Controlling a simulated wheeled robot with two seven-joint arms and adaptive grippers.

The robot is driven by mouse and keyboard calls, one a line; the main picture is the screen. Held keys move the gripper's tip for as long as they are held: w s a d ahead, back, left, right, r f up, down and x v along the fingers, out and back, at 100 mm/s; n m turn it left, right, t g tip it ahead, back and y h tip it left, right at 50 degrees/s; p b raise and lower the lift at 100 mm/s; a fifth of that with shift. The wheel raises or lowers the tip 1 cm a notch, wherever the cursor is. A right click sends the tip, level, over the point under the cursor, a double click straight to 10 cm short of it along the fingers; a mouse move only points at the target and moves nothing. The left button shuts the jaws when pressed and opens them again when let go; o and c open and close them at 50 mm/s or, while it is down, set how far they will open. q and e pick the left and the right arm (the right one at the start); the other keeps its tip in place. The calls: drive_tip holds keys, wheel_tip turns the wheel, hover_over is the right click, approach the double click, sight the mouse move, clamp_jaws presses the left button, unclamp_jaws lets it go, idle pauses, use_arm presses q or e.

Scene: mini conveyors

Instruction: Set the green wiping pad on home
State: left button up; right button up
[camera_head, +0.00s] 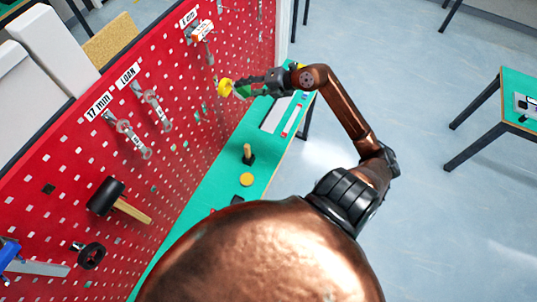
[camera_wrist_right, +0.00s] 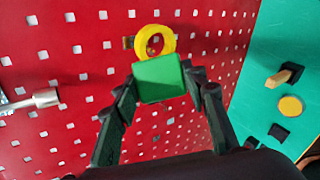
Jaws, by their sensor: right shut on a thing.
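My right gripper (camera_head: 252,86) is beside the red pegboard, its arm reaching in from the right. It is shut on the green wiping pad (camera_head: 243,91). In the right wrist view the pad (camera_wrist_right: 160,78) sits between the fingertips of my right gripper (camera_wrist_right: 163,84), its flat green face showing. A yellow ring (camera_head: 225,87) is at the board just left of the pad; in the wrist view it shows right above the pad's edge (camera_wrist_right: 168,42). I cannot tell whether they touch. No marking that reads home is legible. My left gripper is not in view.
The red pegboard (camera_head: 60,165) carries wrenches under labels and a black-headed mallet (camera_head: 105,196). On the green bench (camera_head: 215,190) stand a wooden-handled tool (camera_head: 248,153) and a yellow disc (camera_head: 246,180). Bare bench lies between board and tools.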

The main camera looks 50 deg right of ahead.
drive_tip(key=s+a+f+n+g+h+b, duration=0.1)
drive_tip(key=s+a+f+n+g+b, duration=0.1)
drive_tip(key=s+f+n+b, duration=0.5)
drive_tip(key=s+a+f+n+g+h+b, duration=0.1)
drive_tip(key=s+a+f+n+g+b, duration=0.15)
drive_tip(key=f, duration=0.85)
drive_tip(key=s+a+f+n+g+h+b, duration=0.1)
drive_tip(key=s+f+n+g+b, duration=0.1)
drive_tip(key=s+f+n+b, duration=0.55)
drive_tip(key=w+d+f+m, duration=0.1)
drive_tip(key=w+d+f, duration=0.4)
drive_tip(key=w+d+f+m+p, duration=0.1)
drive_tip(key=w+d+f, duration=0.4)
drive_tip(key=shift+f+m, duration=0.35)
drive_tip(key=shift+m, duration=0.05)
drive_tip(key=shift+w+d+f, duration=0.1)
drive_tip(key=shift+d+f, duration=0.15)
drive_tip(key=shift+f, duration=0.05)
wheel_tip(320, 180, down, 3)
drive_tip(key=shift+w+d+f, duration=0.1)
drive_tip(key=shift+w+f, duration=0.05)
drive_tip(key=shift+f, duration=0.05)
drive_tip(key=shift+f, duration=0.1)
drive_tip(key=o, duration=1.2)
